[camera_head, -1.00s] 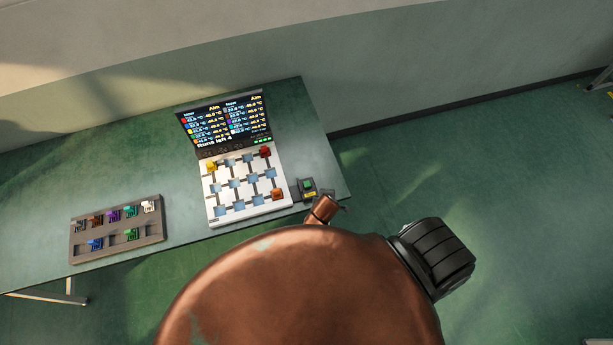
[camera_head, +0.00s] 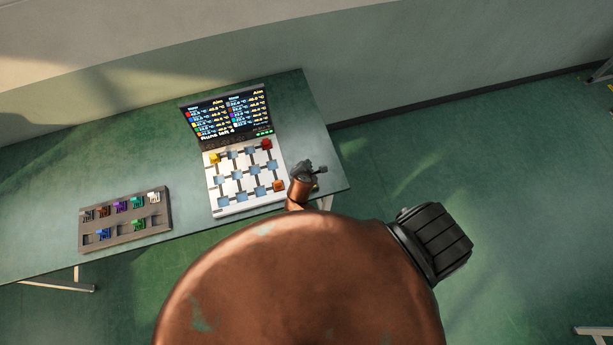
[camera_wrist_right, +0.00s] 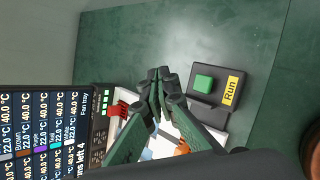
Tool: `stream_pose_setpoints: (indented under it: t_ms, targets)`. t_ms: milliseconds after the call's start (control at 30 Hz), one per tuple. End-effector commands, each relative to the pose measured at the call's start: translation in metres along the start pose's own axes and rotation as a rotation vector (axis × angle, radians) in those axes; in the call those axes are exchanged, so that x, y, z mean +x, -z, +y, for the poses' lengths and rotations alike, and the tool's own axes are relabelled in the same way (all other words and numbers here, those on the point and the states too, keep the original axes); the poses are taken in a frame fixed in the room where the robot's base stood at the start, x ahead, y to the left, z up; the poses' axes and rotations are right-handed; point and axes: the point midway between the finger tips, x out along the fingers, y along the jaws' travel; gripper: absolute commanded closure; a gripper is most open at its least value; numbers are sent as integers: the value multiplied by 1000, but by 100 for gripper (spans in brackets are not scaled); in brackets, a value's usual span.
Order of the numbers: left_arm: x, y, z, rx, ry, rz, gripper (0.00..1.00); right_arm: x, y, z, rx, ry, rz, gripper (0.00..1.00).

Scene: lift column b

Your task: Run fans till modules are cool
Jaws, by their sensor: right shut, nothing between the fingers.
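The white fan tray (camera_head: 225,204) stands on the table with a yellow module (camera_head: 213,158), a red module (camera_head: 266,144) and an orange module (camera_head: 279,185) on it. Its raised screen (camera_head: 228,117) lists module temperatures and aims of 40.0 °C, with "Runs left 4". My right gripper (camera_head: 305,170) is shut and empty at the tray's right side. In the right wrist view its fingertips (camera_wrist_right: 166,76) are beside the box with the green Run button (camera_wrist_right: 203,83) and a yellow "Run" label (camera_wrist_right: 232,88), apart from the button in the picture. In the head view the gripper hides this box. My left gripper is out of view.
A grey rack (camera_head: 125,236) at the table's left holds several coloured modules, including purple, teal, white, blue and green ones. The green table (camera_head: 165,160) is clear between rack and tray and behind the tray. A wall stands behind the table.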

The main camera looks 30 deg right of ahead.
Motion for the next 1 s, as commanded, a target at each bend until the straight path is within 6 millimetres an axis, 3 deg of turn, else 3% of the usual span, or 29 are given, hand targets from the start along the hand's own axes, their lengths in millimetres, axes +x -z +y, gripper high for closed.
stream_pose_setpoints:
  t_ms: [533,733,1000]
  targets:
    - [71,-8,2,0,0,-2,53,44,32,-33,3,2,0,100]
    - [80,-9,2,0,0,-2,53,56,40,-42,0,2,0,100]
    - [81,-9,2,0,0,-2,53,58,42,-43,2,1,0,100]
